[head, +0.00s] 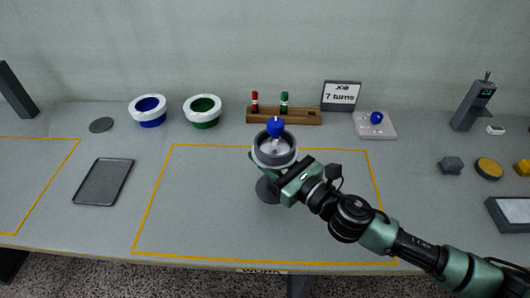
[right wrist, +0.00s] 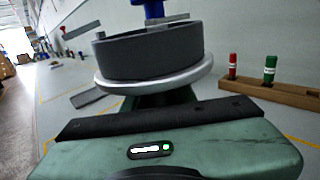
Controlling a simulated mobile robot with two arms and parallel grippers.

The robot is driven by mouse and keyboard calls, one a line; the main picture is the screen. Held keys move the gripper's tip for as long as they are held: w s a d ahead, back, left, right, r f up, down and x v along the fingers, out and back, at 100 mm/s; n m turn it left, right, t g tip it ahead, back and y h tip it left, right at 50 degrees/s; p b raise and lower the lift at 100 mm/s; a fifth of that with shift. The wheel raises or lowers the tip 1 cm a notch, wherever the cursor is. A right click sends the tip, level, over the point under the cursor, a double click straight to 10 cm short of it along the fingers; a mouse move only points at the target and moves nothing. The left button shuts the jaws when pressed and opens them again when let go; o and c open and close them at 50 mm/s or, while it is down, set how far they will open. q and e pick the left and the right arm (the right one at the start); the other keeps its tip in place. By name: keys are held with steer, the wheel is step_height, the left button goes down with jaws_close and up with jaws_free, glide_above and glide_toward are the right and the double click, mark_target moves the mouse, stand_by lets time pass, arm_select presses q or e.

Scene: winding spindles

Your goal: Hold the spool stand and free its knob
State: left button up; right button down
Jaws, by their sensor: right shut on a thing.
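The spool stand (head: 261,150) is within the yellow outline at the middle of the table. It has a grey ring-shaped spool with a pale rim, a blue knob (head: 276,127) on top and a dark round base (head: 267,189). My right gripper (head: 277,177) reaches it from the lower right and is shut on the stand below the spool. In the right wrist view, the grey spool (right wrist: 150,52) sits just above the gripper, and the blue knob (right wrist: 153,9) is cut off at the top. The exact grip is hidden beneath the rim. My left gripper is not in view.
Blue (head: 148,111) and green (head: 202,112) spools stand at the back left, near a dark disc (head: 101,125). A wooden rack (head: 300,116) holds red and green markers. A "7 turns" sign (head: 341,95) and a pale pad (head: 377,131) with a blue knob are behind. A dark tray (head: 104,182) lies left.

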mark_target(265, 180)
steer(key=shift+f+b, duration=1.7)
steer(key=shift+f, duration=0.6)
steer(key=shift+f+b, duration=0.5)
steer(key=shift+f, duration=0.2)
